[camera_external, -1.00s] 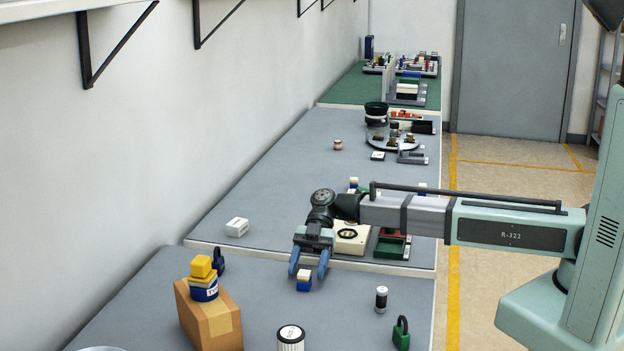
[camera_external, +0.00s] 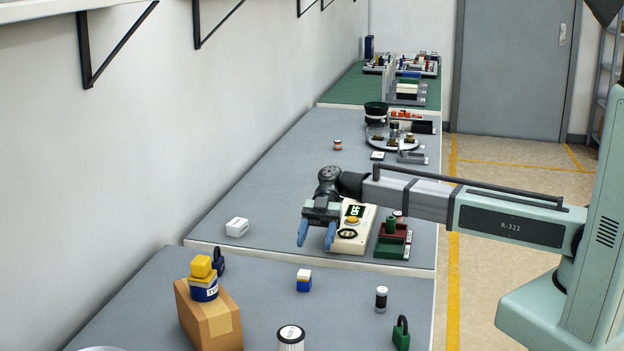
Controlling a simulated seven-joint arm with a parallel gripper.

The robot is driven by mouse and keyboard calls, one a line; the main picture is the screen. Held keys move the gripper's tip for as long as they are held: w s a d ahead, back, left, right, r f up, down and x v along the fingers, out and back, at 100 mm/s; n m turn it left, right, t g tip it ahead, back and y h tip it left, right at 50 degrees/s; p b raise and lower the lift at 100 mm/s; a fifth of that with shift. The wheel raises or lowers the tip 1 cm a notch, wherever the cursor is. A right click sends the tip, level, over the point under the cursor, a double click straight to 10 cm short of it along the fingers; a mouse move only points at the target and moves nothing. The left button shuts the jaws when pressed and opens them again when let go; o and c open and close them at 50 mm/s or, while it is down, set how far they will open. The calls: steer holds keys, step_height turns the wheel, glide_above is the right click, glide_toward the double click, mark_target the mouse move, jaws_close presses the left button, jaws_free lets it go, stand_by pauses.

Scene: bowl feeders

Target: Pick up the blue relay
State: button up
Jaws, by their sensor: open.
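A small blue block with a white top (camera_external: 304,280), which looks like the blue relay, stands on the near grey table. My gripper (camera_external: 316,236) is open and empty, with its two blue fingers pointing down. It is above and behind the relay in the picture, apart from it, near the edge between the two tables. The relay is in full view.
A beige box with a green display (camera_external: 352,229) stands just right of my gripper, with green and red trays (camera_external: 392,246) beside it. A cardboard box (camera_external: 209,318) carries a blue-and-yellow tin. A cylinder (camera_external: 381,299) and a green padlock (camera_external: 401,334) stand right. A white block (camera_external: 237,227) lies left.

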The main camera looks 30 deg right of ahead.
steer(key=shift+r, duration=0.1)
step_height(320, 180, up, 5)
steer(key=w+d+m+t+y, duration=0.1)
steer(key=w+d+m+t, duration=0.2)
steer(key=w+d, duration=0.55)
steer(key=w+d+m+t+y, duration=0.2)
steer(key=w+d+m+t, duration=0.15)
steer(key=d, duration=0.95)
steer(key=w+d+m+t+y, duration=0.1)
steer(key=w+d+m+t, duration=0.3)
steer(key=d, duration=0.7)
steer(key=d+m+t+h, duration=0.4)
steer(key=d+m+t, duration=0.35)
steer(key=d, duration=2.65)
step_height(320, 180, down, 9)
steer(key=shift+t, duration=0.4)
steer(key=x, duration=1.3)
steer(key=shift+s, duration=0.1)
